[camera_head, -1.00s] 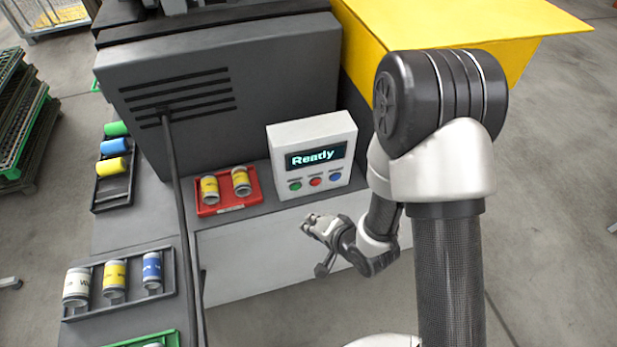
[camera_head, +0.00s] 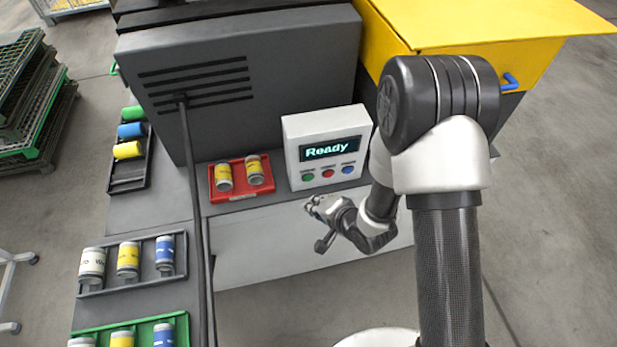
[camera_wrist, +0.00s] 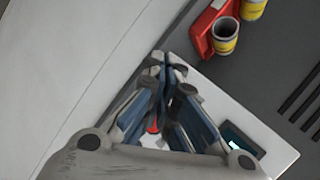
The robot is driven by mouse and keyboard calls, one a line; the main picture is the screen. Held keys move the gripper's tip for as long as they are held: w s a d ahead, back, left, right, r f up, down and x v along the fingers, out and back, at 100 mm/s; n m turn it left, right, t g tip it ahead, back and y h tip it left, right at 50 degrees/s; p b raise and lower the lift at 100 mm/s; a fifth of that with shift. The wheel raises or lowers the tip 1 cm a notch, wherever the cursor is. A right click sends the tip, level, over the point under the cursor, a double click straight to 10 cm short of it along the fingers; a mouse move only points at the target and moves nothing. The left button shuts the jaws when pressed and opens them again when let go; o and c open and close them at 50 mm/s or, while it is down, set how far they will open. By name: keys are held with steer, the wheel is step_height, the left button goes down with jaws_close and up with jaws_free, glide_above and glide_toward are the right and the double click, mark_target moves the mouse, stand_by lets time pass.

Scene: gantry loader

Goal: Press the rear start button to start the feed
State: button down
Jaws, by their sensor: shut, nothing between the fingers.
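A white control box (camera_head: 291,148) stands on the grey machine bench, its lit display (camera_head: 330,148) reading "Ready". Below the display are a green button (camera_head: 308,177), a red button (camera_head: 328,173) and a blue button (camera_head: 347,169). My gripper (camera_head: 310,204) is shut and empty, just in front of and below the green button, with a visible gap. In the wrist view my gripper (camera_wrist: 160,60) points past the box (camera_wrist: 228,108). The red button (camera_wrist: 153,126) shows between the finger links there; the green button is hidden. No label reading "rear start" can be made out.
A red tray (camera_head: 213,196) with two yellow-labelled cans sits left of the box. A thin dark pole (camera_head: 197,230) stands further left, near dark trays of cans. A yellow-topped unit (camera_head: 480,25) stands behind my arm at the right.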

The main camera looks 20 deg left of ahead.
steer(key=shift+w+a, duration=0.55)
steer(key=shift+w, duration=0.35)
steer(key=shift+w+a, duration=0.55)
steer(key=shift+w, duration=0.35)
steer(key=shift+w+a, duration=0.2)
steer(key=shift+w, duration=0.15)
steer(key=shift+w+a, duration=0.2)
steer(key=shift+w, duration=0.15)
stand_by(0.7)
steer(key=shift+s+d, duration=0.4)
steer(key=shift+s, duration=0.3)
steer(key=s+d, duration=0.1)
steer(key=s, duration=0.1)
steer(key=s+d, duration=0.1)
steer(key=s, duration=0.1)
steer(key=shift+s+d, duration=0.1)
steer(key=shift+d, duration=0.25)
